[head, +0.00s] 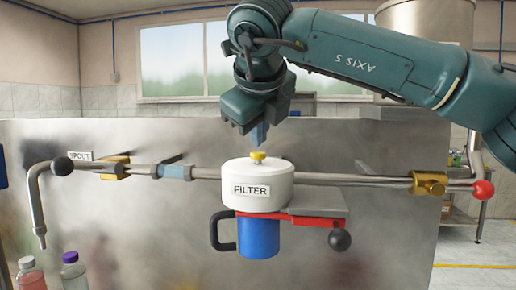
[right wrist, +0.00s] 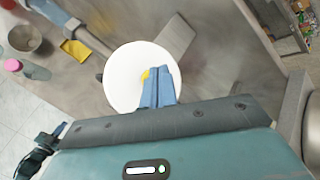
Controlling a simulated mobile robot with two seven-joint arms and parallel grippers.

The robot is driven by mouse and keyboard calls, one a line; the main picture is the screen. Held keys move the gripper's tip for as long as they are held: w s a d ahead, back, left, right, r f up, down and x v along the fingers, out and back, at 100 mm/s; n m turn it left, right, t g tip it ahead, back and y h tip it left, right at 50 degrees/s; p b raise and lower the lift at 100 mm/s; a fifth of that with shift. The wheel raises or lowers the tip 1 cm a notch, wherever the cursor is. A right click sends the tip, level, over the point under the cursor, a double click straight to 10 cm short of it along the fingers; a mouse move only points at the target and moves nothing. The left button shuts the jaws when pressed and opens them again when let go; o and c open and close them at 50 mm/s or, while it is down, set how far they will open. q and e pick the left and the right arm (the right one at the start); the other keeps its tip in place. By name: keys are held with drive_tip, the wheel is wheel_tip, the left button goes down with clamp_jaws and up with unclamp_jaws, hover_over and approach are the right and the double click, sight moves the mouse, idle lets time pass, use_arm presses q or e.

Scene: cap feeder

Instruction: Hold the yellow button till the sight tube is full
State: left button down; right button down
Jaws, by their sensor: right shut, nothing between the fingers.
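The yellow button (head: 258,156) sits on top of the round white filter housing (head: 262,180), and it also shows in the right wrist view (right wrist: 145,75), partly hidden by my fingers. My right gripper (head: 259,135) is shut and empty, pointing down just above the button; I see a small gap in the head view. Its blue fingers show in the right wrist view (right wrist: 157,88). A pale blue section (head: 174,172) in the pipe left of the filter looks like the sight tube; its fill level is unclear. What looks like my left gripper (right wrist: 50,140) shows at the lower left of the right wrist view.
A blue cup (head: 258,238) hangs under the filter with a red clamp and black handle. A spout pipe (head: 36,205) bends down at left, near bottles (head: 74,272). A brass valve (head: 428,183) and red knob (head: 483,190) are at right.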

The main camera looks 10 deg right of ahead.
sight(259, 154)
drive_tip(key=shift+r, duration=0.3)
wheel_tip(259, 154, up, 5)
drive_tip(key=p, duration=0.4)
drive_tip(key=shift+f, duration=0.1)
